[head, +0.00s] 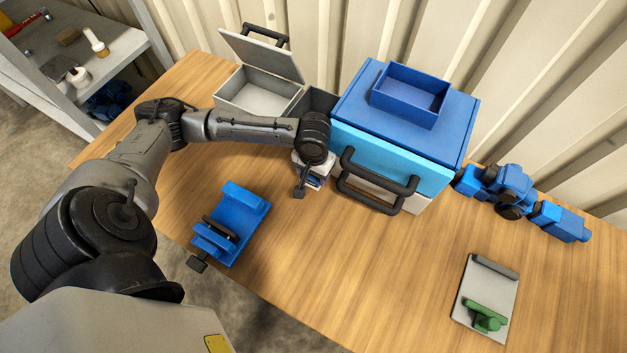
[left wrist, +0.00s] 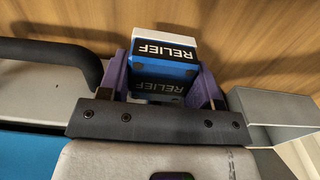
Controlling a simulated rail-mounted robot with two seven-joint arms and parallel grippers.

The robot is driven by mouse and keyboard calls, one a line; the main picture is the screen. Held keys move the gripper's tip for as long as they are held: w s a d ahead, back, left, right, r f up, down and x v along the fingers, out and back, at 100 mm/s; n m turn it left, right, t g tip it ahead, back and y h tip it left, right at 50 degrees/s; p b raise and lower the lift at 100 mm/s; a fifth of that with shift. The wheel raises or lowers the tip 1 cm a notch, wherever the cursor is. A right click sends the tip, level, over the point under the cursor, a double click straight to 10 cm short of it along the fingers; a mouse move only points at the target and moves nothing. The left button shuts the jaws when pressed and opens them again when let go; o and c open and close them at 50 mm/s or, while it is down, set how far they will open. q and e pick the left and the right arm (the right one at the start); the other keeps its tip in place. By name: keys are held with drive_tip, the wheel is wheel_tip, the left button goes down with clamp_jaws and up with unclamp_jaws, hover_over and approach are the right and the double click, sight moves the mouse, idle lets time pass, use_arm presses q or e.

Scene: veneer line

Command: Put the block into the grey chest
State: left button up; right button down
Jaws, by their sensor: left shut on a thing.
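The block (left wrist: 165,65) is blue and white with "RELIEF" on dark labels. In the left wrist view it sits between the purple fingers of my left gripper (left wrist: 172,92), which is shut on it. In the head view my left gripper (head: 314,172) is low over the table, left of the blue cabinet, and the block is partly hidden beneath my wrist. I cannot tell whether the block touches the table. The grey chest (head: 232,98) stands at the back left with its lid (head: 262,55) raised and its inside looking empty. My right gripper is not in view.
A blue cabinet (head: 455,130) with black handles (head: 372,190) and a blue tray (head: 405,97) on top stands close right. A grey open box (head: 318,100) is beside the chest.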

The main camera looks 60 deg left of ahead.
sight(314, 181)
use_arm(q)
wheel_tip(314, 181, down, 5)
drive_tip(key=shift+f+b, duration=0.1)
drive_tip(key=shift+b, duration=0.45)
drive_tip(key=o, duration=1.2)
wheel_tip(314, 181, up, 11)
drive_tip(key=shift+r+p, duration=0.15)
drive_tip(key=shift+p, duration=1.1)
drive_tip(key=shift+r, duration=0.45)
drive_tip(key=shift+c, duration=1.3)
